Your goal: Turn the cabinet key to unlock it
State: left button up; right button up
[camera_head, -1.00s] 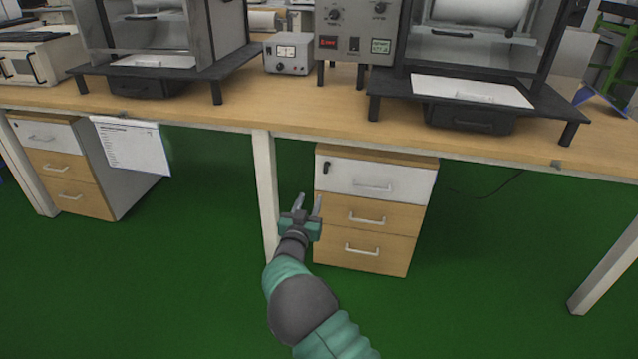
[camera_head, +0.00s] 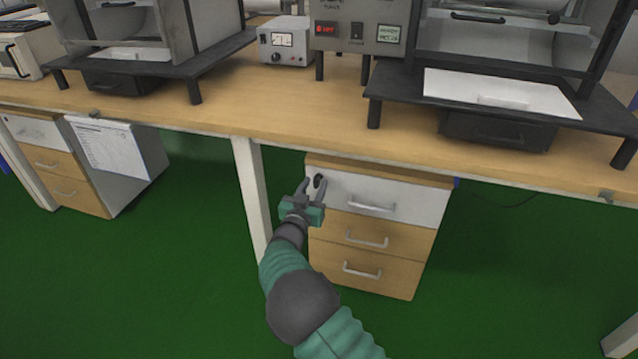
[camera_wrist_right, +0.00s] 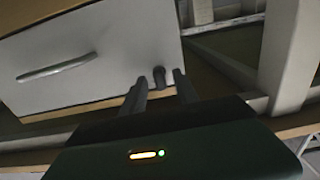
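The cabinet (camera_head: 365,245) is a small drawer unit under the workbench, with a white top drawer (camera_head: 405,203) and two wood-coloured drawers below. The dark key (camera_head: 319,181) sits at the upper left of the white drawer front; it also shows in the right wrist view (camera_wrist_right: 159,77). My right gripper (camera_head: 312,189) is open and just in front of the key. In the right wrist view its two fingers (camera_wrist_right: 160,86) point at the drawer front, with the key seen between their tips. I cannot tell whether they touch it. My left gripper is not in view.
The workbench top (camera_head: 290,120) overhangs the cabinet. A white table leg (camera_head: 252,195) stands close to the left of my right gripper. Another drawer unit (camera_head: 60,165) with a hanging paper (camera_head: 110,148) is at the left. Green floor is free at the right.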

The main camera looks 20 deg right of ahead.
jog(key=shift+a+r, duration=0.1)
jog(key=shift+a, duration=0.3)
jog(key=shift+c, duration=0.6)
jog(key=shift+d, duration=0.1)
jog(key=shift+c, duration=1.3)
jog(key=shift+d, duration=0.4)
grip_shut()
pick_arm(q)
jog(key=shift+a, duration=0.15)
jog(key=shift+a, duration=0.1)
pick_arm(e)
jog(key=shift+a, duration=0.15)
